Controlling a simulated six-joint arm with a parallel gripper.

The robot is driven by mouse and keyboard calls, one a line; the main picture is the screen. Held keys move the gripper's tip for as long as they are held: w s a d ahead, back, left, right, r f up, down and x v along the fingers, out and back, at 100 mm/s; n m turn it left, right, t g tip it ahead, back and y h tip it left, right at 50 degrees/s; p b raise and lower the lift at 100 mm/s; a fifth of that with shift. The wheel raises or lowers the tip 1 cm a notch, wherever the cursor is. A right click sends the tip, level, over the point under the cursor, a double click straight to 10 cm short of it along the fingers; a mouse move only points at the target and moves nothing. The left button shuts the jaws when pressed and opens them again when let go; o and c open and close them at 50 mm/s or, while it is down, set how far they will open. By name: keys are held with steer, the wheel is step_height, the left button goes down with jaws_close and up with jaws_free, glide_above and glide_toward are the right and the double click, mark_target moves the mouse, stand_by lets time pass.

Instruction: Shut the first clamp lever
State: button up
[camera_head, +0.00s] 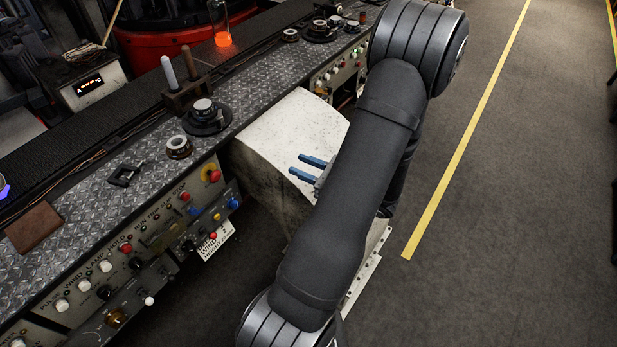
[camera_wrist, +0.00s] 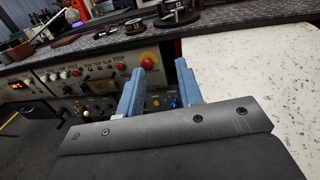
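My gripper (camera_head: 298,164) is over the white speckled block beside the bench, its two blue fingers apart and nothing between them. The fingers (camera_wrist: 159,67) also show apart in the wrist view, in front of the bench's control panel. A dark round mould (camera_head: 205,116) sits on the bench to the left of my gripper, apart from it. A similar round mould (camera_head: 320,32) stands farther along the bench. A clamp lever cannot be made out clearly on either mould, so I cannot tell its position.
The white block (camera_head: 285,130) stands close under my gripper. The bench top (camera_head: 95,200) carries a small dark square frame (camera_head: 126,175), a ring-shaped part (camera_head: 178,147) and a brown block (camera_head: 35,228). A glowing glass bottle (camera_head: 220,25) stands behind. Open floor lies right.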

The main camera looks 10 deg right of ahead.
steer(key=shift+s+d+m+t+h, duration=0.1)
steer(key=shift+s+m+t+h, duration=0.2)
steer(key=shift+s, duration=0.65)
steer(key=shift+s+d+m+t+h, duration=0.1)
steer(key=shift+s+m+t+h, duration=0.15)
steer(key=shift+s, duration=0.7)
steer(key=n+g+y, duration=0.3)
steer(key=g, duration=0.2)
glide_toward(220, 128)
steer(key=x, duration=0.3)
steer(key=r+x, duration=0.1)
steer(key=x, duration=0.6)
steer(key=shift+w+a+r, duration=0.15)
steer(key=shift+w+r, duration=0.05)
steer(key=shift+w, duration=0.2)
steer(key=shift+c, duration=0.2)
jaws_close()
